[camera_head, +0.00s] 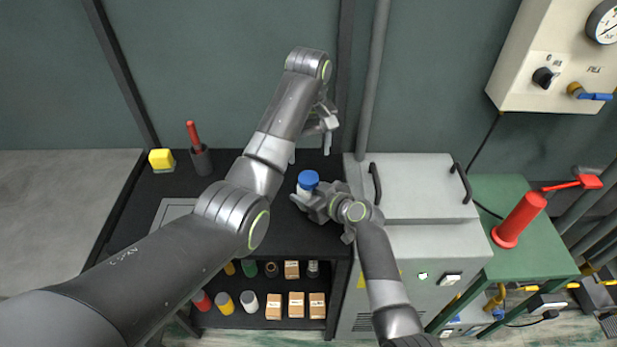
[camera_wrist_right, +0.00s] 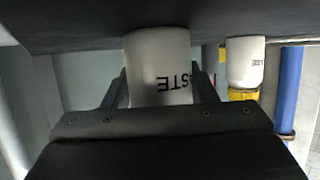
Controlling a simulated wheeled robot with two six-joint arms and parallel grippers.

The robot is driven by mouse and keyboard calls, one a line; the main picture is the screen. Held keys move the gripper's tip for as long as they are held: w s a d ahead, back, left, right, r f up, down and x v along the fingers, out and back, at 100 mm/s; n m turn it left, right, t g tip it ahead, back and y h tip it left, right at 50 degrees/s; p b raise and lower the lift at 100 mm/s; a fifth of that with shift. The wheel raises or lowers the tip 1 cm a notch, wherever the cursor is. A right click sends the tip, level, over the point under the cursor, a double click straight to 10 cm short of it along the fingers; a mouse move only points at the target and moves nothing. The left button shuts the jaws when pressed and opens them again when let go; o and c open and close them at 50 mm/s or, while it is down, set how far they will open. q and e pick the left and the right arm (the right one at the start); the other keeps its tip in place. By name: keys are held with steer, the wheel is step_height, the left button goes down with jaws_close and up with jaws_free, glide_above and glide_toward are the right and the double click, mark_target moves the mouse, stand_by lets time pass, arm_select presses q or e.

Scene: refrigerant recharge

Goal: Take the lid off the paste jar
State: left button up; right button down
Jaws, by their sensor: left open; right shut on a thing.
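The paste jar (camera_head: 304,192) is white and stands at the right part of the black bench, with its blue lid (camera_head: 308,179) on top. My right gripper (camera_head: 311,199) is shut around the jar's body from the right. In the right wrist view, which looks upside down, the jar (camera_wrist_right: 160,55) is between the two fingers with part of its "PASTE" print showing; its lid is hidden there. My left gripper (camera_head: 311,149) is open and empty, fingers pointing down, behind and above the jar, apart from the lid.
A grey cabinet (camera_head: 425,240) adjoins the bench on the right. Small boxes and bottles fill the shelves below. My left arm covers the bench's middle.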

mark_target(308, 177)
arm_select(q)
steer(key=m, duration=0.3)
steer(key=shift+m, duration=0.3)
steer(key=m, duration=0.4)
steer(key=shift+m, duration=0.4)
steer(key=m, duration=0.4)
steer(key=shift+m, duration=0.3)
steer(key=m, duration=0.4)
steer(key=shift+m, duration=0.3)
steer(key=m, duration=0.4)
steer(key=shift+m, duration=0.3)
steer(key=m, duration=0.4)
steer(key=shift+m, duration=0.4)
steer(key=m, duration=0.8)
steer(key=shift+f+m, duration=0.3)
steer(key=shift+f, duration=3.7)
